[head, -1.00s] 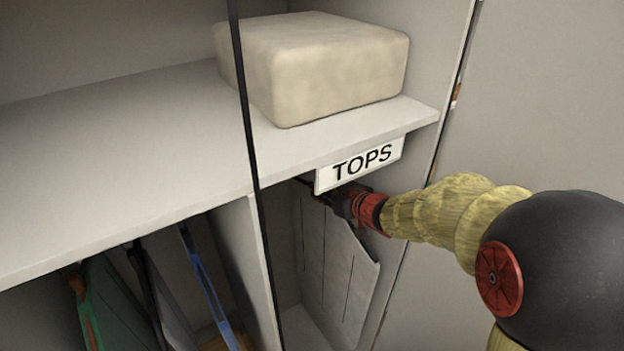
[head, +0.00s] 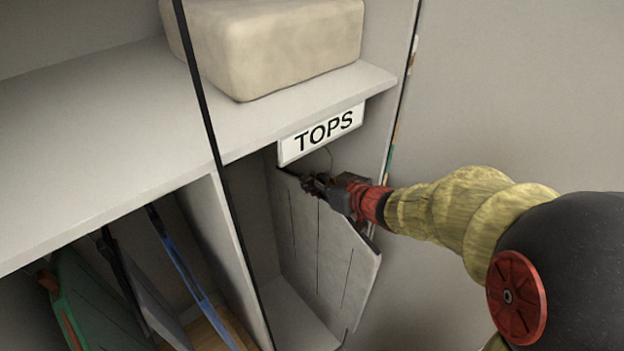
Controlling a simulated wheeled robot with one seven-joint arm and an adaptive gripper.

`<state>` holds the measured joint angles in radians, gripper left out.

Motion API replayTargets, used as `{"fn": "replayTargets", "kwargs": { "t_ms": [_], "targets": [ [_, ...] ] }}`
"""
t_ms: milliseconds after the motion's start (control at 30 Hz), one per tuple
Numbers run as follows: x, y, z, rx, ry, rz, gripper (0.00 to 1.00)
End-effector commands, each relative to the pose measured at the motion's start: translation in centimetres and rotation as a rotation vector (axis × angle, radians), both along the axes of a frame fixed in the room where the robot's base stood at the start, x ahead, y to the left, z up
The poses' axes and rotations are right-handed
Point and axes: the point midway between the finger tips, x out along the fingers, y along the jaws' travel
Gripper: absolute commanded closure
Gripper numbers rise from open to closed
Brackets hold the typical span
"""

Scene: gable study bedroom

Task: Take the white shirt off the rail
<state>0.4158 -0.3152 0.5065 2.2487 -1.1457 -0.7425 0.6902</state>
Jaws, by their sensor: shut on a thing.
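The white shirt (head: 322,255) is a flat, pale panel with dark vertical lines. It hangs in the right-hand compartment under the TOPS sign. My gripper (head: 314,183) is at the shirt's top edge, shut on its hanger or top; the exact grip is small and dark.
The TOPS sign (head: 322,133) hangs from the shelf edge (head: 110,170), close above my gripper. A beige block (head: 275,45) sits on the shelf. A thin dark vertical edge crosses in front.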

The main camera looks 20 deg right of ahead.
Motion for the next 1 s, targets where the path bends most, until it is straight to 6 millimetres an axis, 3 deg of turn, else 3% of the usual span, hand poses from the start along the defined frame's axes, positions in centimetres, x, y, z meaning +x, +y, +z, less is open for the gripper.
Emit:
{"fn": "replayTargets", "kwargs": {
  "t_ms": [1000],
  "targets": [
    [0.1,0.0,2.5,0.0,-0.002,0.0,1.0]
  ]
}}
